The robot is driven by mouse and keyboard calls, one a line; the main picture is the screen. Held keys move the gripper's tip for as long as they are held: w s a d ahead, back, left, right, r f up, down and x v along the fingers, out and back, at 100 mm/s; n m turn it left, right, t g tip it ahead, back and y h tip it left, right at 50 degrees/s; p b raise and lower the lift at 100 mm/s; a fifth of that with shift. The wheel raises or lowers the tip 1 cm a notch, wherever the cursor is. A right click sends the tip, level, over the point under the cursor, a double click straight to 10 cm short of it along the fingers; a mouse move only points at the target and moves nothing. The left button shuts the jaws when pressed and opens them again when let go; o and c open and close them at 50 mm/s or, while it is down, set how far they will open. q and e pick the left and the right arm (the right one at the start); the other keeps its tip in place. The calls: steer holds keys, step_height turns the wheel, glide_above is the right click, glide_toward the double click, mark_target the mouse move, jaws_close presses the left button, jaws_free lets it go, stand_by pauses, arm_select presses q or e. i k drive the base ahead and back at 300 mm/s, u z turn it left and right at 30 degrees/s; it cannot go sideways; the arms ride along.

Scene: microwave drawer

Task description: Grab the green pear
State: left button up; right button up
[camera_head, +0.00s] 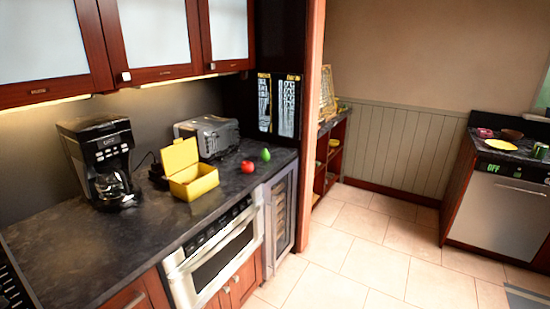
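The green pear (265,154) stands on the dark countertop (120,251) near its right end. A red fruit, like an apple or tomato (247,166), sits just to its left and nearer the counter's front edge. The two look close but apart. Neither of my grippers is in view, and nothing touches the pear.
A yellow box with its lid raised (194,186), a toaster (208,137) and a coffee maker (98,160) stand on the counter. A microwave drawer (216,260) is below, closed. Cabinets (155,40) hang above. Tiled floor (365,250) is open at right.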

mark_target(265, 156)
steer(key=z, duration=0.75)
steer(key=i, duration=0.8)
steer(key=z, duration=0.9)
steer(key=i, duration=0.9)
steer(key=u, duration=0.6)
steer(key=i, duration=0.9)
steer(key=u, duration=0.8)
